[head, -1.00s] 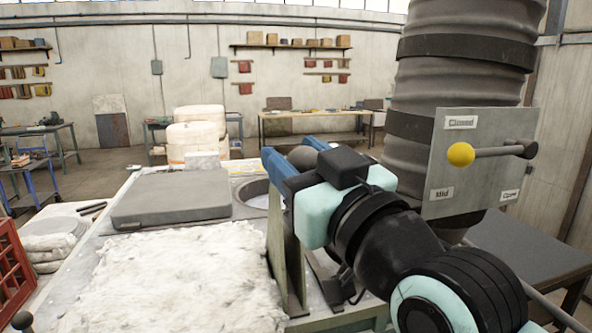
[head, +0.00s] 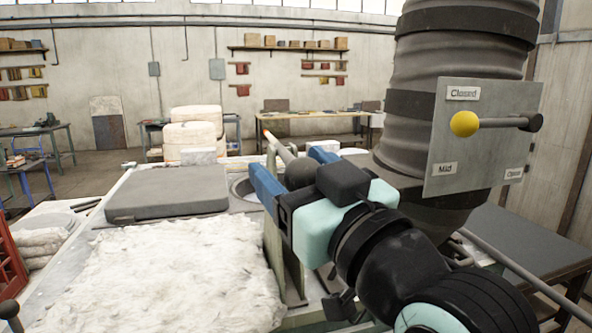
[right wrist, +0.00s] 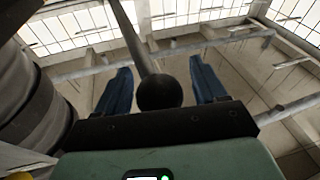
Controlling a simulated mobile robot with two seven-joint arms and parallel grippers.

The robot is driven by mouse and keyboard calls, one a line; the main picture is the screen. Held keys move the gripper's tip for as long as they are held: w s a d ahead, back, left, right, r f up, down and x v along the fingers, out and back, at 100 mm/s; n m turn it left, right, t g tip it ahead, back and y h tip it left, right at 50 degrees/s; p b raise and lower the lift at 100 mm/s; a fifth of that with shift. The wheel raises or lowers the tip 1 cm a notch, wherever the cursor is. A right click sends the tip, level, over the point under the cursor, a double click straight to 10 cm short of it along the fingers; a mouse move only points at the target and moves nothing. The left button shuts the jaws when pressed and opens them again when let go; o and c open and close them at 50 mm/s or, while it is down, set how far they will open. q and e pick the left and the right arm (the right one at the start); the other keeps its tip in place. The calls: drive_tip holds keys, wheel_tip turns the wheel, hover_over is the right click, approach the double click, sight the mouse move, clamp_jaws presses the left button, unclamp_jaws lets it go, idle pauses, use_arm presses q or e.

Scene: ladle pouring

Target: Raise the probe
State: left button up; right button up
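The probe appears to be a rod (head: 280,147) with a dark round knob (head: 300,173). In the head view the rod slants up and left from the knob, ending in a pale tip. My right gripper (head: 290,170) is around the knob, its blue fingers on either side. In the right wrist view the knob (right wrist: 160,92) sits between the open fingers, near their base, with small gaps on both sides. The rod (right wrist: 136,40) runs upward away from it. My left gripper is not in view.
A round opening (head: 241,187) lies left of my right gripper, beside a grey slab lid (head: 167,190) and a crusted white surface (head: 180,270). A ribbed duct (head: 425,140) and a lever panel marked Closed, Mid and Open (head: 485,155) stand close on the right.

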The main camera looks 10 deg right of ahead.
drive_tip(key=shift+s, duration=0.1)
drive_tip(key=shift+s, duration=0.3)
drive_tip(key=b+v, duration=0.3)
drive_tip(key=v, duration=0.9)
drive_tip(key=shift+s+d+f+b, duration=0.15)
drive_tip(key=shift+s+d+b, duration=0.1)
drive_tip(key=shift+b, duration=0.15)
drive_tip(key=shift+a, duration=0.1)
